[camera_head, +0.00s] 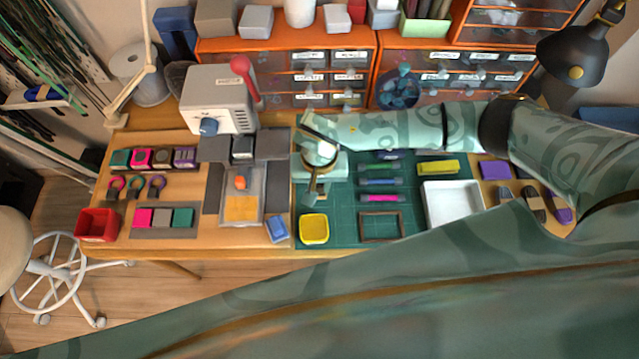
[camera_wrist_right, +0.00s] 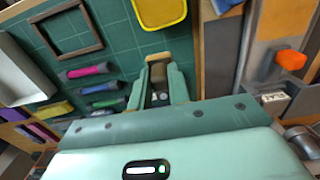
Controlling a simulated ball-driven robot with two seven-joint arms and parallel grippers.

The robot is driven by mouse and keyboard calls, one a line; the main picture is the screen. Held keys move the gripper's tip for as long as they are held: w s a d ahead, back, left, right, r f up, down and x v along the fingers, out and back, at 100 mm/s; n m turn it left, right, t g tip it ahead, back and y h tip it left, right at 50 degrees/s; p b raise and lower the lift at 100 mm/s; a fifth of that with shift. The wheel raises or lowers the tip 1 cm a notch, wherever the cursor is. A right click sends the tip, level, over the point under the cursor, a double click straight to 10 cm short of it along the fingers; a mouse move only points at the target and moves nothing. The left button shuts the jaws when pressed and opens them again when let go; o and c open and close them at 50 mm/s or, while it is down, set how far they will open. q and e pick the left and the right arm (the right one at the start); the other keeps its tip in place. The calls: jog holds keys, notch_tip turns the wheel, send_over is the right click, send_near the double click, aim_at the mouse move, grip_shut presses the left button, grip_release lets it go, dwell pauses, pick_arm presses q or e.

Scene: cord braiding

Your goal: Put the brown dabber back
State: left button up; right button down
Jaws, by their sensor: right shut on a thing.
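My right gripper (camera_head: 313,190) hangs over the left edge of the green cutting mat (camera_head: 340,232), behind the yellow dish (camera_head: 314,229). In the right wrist view the gripper (camera_wrist_right: 158,92) is shut on a small brown piece with a tan end, which I take to be the brown dabber (camera_wrist_right: 158,72). The jaws hide part of it. In the head view it is too small and covered to make out clearly. A row of colored ink pads (camera_head: 140,157), one of them brown, stands at the left. My left gripper is not in view.
A clear tray (camera_head: 240,184) with an orange piece lies left of the gripper. Several colored pens (camera_head: 378,183), a brown frame (camera_head: 381,226) and a white tray (camera_head: 451,204) lie to its right. A red bin (camera_head: 97,225) stands at the front left. A grey machine (camera_head: 218,99) stands behind.

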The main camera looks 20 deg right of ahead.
aim_at(319, 185)
jog(key=w+f, duration=0.2)
jog(key=f, duration=0.1)
jog(key=shift+w+d+b, duration=0.15)
jog(key=shift+d+b, duration=0.15)
jog(key=shift+b, duration=0.1)
jog(key=shift+w+f+b, duration=0.2)
jog(key=shift+f+b, duration=0.25)
jog(key=shift+f, duration=1.15)
jog(key=shift+f, duration=0.1)
jog(key=c, duration=1.3)
grip_release()
jog(key=shift+r, duration=0.3)
jog(key=shift+r+p, duration=1.4)
jog(key=shift+r, duration=4.45)
